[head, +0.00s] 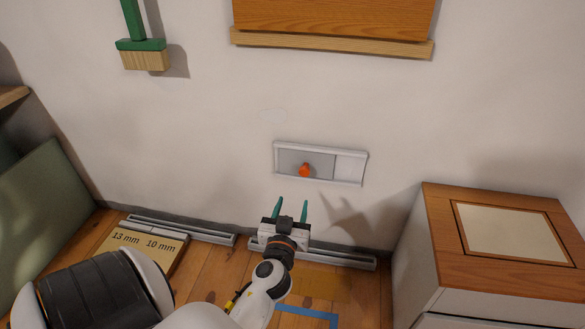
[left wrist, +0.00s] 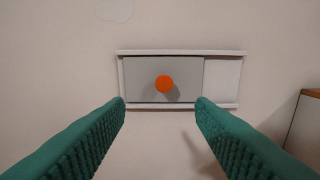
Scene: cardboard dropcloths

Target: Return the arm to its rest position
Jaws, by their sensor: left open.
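My left gripper (head: 290,211) has two green fingers and is open and empty. It points at the wall, just below and in front of a sliding panel. The grey panel (head: 322,165) with an orange knob (head: 304,170) sits in a white frame on the wall. In the left wrist view the orange knob (left wrist: 165,84) shows ahead, between and beyond the green fingertips (left wrist: 160,104), apart from them. The grey panel (left wrist: 140,80) covers the left and middle of its frame, and a paler part shows at the right. My right gripper is not in view.
A wood-topped cabinet (head: 500,235) stands at the right. A cardboard piece marked 13 mm and 10 mm (head: 140,250) and grey rails (head: 185,230) lie along the wall's foot. A green brush (head: 143,45) and a wooden board (head: 335,18) are higher on the wall.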

